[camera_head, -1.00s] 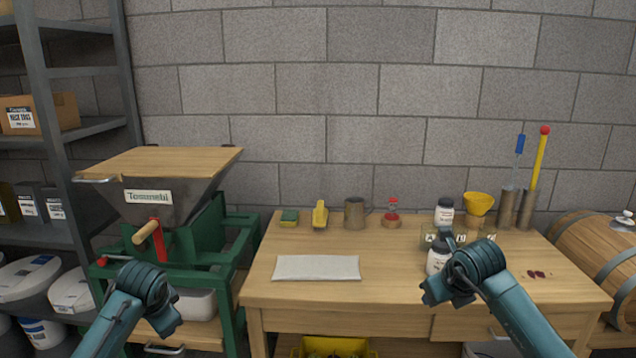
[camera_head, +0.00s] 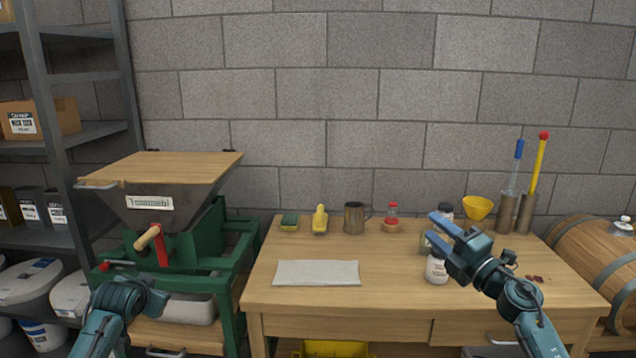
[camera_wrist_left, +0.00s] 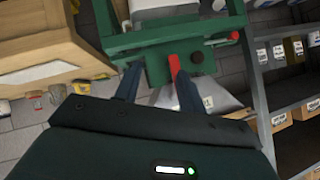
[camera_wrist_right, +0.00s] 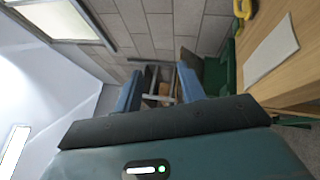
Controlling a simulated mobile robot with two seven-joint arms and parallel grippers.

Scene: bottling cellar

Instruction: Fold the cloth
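The cloth (camera_head: 317,273) is a pale, flat rectangle lying on the front left of the wooden table. It also shows in the right wrist view (camera_wrist_right: 272,48), at the upper right. My right gripper (camera_head: 436,232) is open and empty, raised over the right part of the table, fingers toward the left, well apart from the cloth. Its spread fingers show in the right wrist view (camera_wrist_right: 158,84). My left gripper (camera_wrist_left: 158,84) is open and empty in the left wrist view, with the green press beyond it. In the head view, its fingers cannot be made out.
The wooden table (camera_head: 400,288) has free room around the cloth. A white jar (camera_head: 436,270) stands right. The green press (camera_head: 205,245) is left of the table.

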